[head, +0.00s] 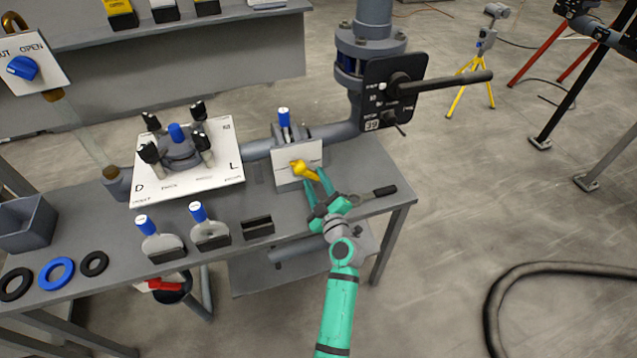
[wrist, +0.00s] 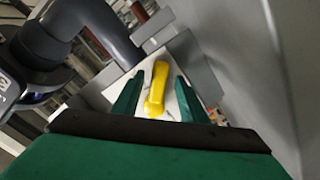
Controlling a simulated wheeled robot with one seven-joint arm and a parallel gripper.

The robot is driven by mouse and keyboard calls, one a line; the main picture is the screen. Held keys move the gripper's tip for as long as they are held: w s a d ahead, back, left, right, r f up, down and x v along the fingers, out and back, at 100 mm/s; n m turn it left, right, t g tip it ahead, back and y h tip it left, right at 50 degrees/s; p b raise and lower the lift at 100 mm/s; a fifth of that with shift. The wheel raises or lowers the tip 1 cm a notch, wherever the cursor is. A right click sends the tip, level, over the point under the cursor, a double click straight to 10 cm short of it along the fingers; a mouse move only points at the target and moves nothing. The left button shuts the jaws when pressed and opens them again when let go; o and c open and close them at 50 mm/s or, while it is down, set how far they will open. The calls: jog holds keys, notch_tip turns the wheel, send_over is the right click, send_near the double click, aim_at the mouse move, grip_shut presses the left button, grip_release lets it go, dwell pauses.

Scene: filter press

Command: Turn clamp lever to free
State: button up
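The yellow clamp lever (head: 303,170) sits on the white front plate (head: 307,154) of a small clamp block on the bench. In the head view it points to the lower right, toward my gripper (head: 316,186). In the wrist view the yellow lever (wrist: 157,86) lies between the two green fingers of my gripper (wrist: 156,98), with visible space on both sides. The gripper is open around the lever's end. I cannot tell whether a finger touches it. A blue-topped part (head: 284,117) stands behind the plate.
A pipe with a black panel and long handle (head: 440,83) rises behind right. A white board with black clamps (head: 188,190) lies left. A dark-handled tool (head: 384,191) lies right of my gripper.

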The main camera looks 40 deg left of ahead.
jog(key=v, duration=1)
jog(key=shift+d+f, duration=0.15)
jog(key=shift+d, duration=0.2)
jog(key=shift+a, duration=0.15)
